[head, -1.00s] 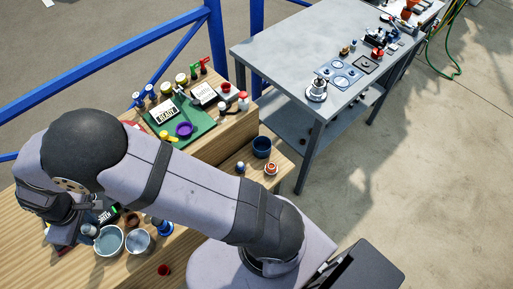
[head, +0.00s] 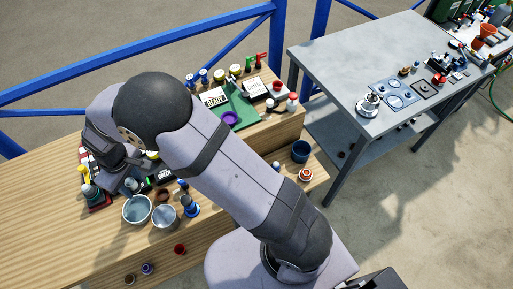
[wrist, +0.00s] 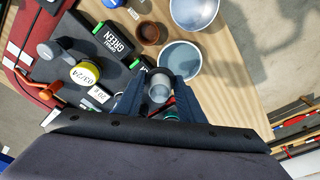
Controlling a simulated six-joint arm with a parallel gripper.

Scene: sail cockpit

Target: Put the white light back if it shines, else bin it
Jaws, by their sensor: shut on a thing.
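My gripper (wrist: 159,93) is shut on a pale grey-white cylinder (wrist: 159,88), which seems to be the white light. Its rounded end points up the wrist picture and shows no clear glow. Its lower part is hidden between the fingers, with a bit of teal (wrist: 172,115) behind. The held thing is just beside a round grey-blue bowl (wrist: 180,60); I cannot tell how high above the bench it is.
A second metal bowl (head: 164,216) stands beside the first. The bench's front left is clear.

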